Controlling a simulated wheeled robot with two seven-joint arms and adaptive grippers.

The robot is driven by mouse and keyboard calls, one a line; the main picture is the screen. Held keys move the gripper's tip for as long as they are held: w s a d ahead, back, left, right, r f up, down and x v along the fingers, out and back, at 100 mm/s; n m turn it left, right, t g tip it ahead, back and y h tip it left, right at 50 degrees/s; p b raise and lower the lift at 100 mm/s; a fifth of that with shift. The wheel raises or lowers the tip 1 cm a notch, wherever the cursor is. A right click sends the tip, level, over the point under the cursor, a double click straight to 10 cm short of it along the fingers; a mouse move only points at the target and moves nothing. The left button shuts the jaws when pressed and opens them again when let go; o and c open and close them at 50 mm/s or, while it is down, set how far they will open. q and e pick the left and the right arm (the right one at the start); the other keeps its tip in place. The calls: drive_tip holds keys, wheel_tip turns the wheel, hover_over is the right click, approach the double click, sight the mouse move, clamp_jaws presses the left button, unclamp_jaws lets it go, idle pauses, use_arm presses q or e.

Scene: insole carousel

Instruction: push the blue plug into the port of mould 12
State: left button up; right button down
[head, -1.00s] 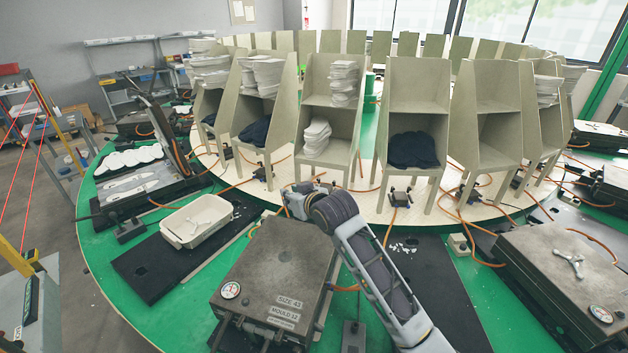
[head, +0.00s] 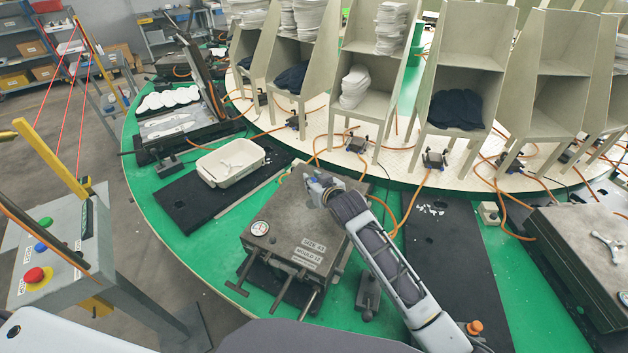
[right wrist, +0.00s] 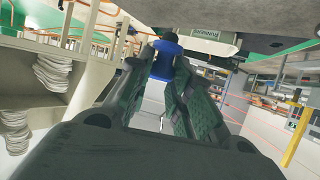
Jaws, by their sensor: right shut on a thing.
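Mould 12 (head: 283,216) is a closed grey-brown metal block on the green carousel, with its size and mould labels and a round gauge facing me in the head view. My right gripper (head: 316,184) appears over the mould's far right part in that view. In the right wrist view my right gripper (right wrist: 167,65) is shut on the blue plug (right wrist: 168,68), which shows between the fingertips with a dark blue round end. The plug is hidden in the head view. I cannot make out the port or tell whether the plug touches it. My left gripper is out of view.
A white tub (head: 231,163) sits on a black plate left of the mould. Beige shelves (head: 365,60) stand behind, with orange hoses (head: 405,205) running nearby. Another mould (head: 585,250) is at right. A control box with buttons (head: 50,250) stands at left.

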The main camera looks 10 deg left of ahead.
drive_tip(key=shift+p, duration=0.5)
drive_tip(key=shift+f+b, duration=1.8)
drive_tip(key=shift+f, duration=2.1)
drive_tip(key=c, duration=1.2)
unclamp_jaws()
